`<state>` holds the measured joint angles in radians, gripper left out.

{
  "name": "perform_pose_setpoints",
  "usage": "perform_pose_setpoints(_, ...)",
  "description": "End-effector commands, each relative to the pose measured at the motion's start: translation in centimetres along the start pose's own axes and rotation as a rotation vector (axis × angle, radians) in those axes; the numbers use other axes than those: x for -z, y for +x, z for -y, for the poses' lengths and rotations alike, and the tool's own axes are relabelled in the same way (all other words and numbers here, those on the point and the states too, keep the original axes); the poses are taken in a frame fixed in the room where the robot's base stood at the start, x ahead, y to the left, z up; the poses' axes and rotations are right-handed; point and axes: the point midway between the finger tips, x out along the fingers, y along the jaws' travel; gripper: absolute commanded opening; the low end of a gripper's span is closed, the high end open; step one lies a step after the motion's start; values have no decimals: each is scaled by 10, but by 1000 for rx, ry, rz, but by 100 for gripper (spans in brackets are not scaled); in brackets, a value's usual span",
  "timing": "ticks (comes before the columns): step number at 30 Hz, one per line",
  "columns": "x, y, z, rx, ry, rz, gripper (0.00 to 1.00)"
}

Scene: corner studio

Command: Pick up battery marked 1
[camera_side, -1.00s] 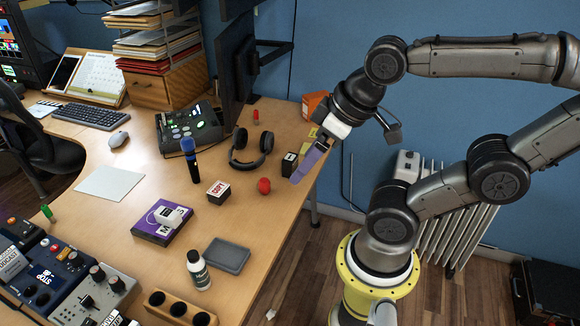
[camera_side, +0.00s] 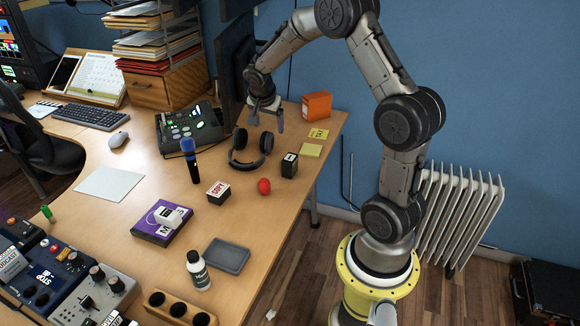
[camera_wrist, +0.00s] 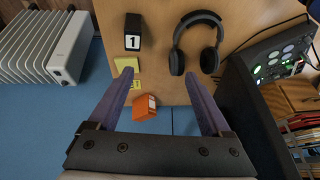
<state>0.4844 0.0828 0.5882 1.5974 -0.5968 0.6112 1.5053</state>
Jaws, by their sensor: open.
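The battery marked 1 (camera_side: 289,165) is a small black block with a white label, standing upright on the desk near its right edge. In the wrist view the battery (camera_wrist: 133,33) is at the upper left, its "1" readable, beyond the left fingertip. My gripper (camera_side: 267,122) is open and empty, above the back of the desk, behind and left of the battery. In the wrist view its two purple fingers (camera_wrist: 159,78) are spread wide with nothing between their tips but desk. Nothing touches the battery.
Black headphones (camera_side: 250,150) lie left of the battery. Yellow sticky notes (camera_side: 312,150) and an orange box (camera_side: 316,106) are behind it. A red ball-like object (camera_side: 264,186) and a red-white box (camera_side: 218,192) are nearer the front. A monitor (camera_side: 235,70) stands close left of my gripper.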

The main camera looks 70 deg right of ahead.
Motion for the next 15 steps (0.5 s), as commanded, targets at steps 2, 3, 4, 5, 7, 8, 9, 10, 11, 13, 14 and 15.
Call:
perform_pose_setpoints(2, 2, 38, -20, -73, 12, 24, 82)
perform_pose_setpoints(3, 1, 51, -29, -102, 19, 36, 82)
perform_pose_setpoints(4, 0, 58, -34, -118, 24, 44, 82)
perform_pose_setpoints(5, -1, 64, -41, -134, 29, 52, 82)
perform_pose_setpoints(7, 0, 73, -50, -155, 40, 61, 82)
perform_pose_setpoints(8, 1, 75, -52, -158, 43, 62, 82)
perform_pose_setpoints(9, 2, 78, -53, -159, 47, 61, 82)
perform_pose_setpoints(10, 2, 81, -54, -159, 48, 61, 82)
perform_pose_setpoints(11, 2, 85, -54, -159, 47, 61, 82)
perform_pose_setpoints(13, 0, 97, -57, -161, 45, 62, 82)
perform_pose_setpoints(14, -1, 103, -57, -160, 45, 63, 82)
perform_pose_setpoints(15, -1, 111, -58, -160, 45, 62, 82)
